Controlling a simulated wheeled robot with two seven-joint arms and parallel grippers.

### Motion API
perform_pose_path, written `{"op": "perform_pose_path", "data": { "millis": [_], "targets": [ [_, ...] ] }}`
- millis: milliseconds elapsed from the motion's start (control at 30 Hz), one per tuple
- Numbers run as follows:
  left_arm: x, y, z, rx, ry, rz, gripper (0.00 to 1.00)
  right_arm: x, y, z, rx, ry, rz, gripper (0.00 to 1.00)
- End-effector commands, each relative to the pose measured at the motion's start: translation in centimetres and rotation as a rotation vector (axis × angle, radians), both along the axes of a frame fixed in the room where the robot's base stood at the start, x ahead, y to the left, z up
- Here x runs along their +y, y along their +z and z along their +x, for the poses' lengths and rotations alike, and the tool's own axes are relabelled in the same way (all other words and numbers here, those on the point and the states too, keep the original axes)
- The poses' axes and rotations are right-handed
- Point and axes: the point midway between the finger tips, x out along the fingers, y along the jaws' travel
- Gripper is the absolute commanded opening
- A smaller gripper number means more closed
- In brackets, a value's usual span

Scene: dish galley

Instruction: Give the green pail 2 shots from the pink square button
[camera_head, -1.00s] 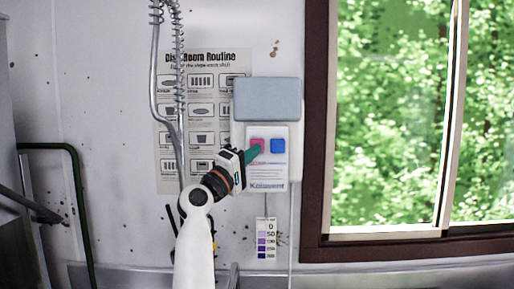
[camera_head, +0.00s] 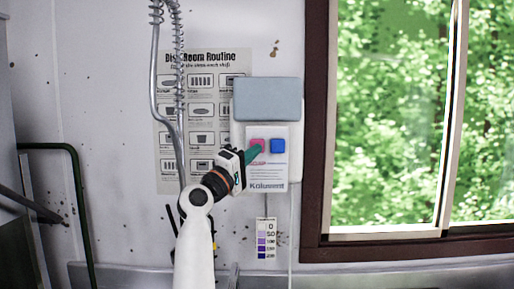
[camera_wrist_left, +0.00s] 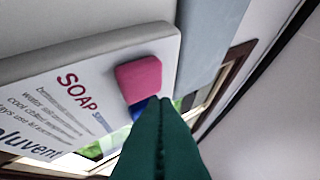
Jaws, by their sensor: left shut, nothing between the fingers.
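The pink square button (camera_head: 258,143) sits on the left of a white soap dispenser panel on the wall. It also shows in the left wrist view (camera_wrist_left: 140,79), with SOAP lettering beside it. My left gripper (camera_head: 254,154) has green fingers, shut and empty, pointing at the pink button. In the left wrist view its fingertips (camera_wrist_left: 160,105) lie at the button's lower right edge; I cannot tell whether they touch it. The green pail is not visible in either view. My right gripper is not in view.
A blue button (camera_head: 278,146) sits right beside the pink one. A grey-blue box (camera_head: 267,99) is above the panel. A coiled hose (camera_head: 154,90) hangs to the left before a poster (camera_head: 203,68). A purple scale strip (camera_head: 266,238) hangs below. A window is at right.

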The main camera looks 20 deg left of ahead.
Motion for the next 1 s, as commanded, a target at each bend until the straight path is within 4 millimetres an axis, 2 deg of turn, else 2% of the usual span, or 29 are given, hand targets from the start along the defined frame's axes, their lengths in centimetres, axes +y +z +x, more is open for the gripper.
{"op": "perform_pose_path", "data": {
  "millis": [1000],
  "targets": [
    [0.3, 0.0, 1.1, 0.0, -0.001, 0.0, 0.0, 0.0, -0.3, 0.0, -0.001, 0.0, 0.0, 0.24]
  ]
}}
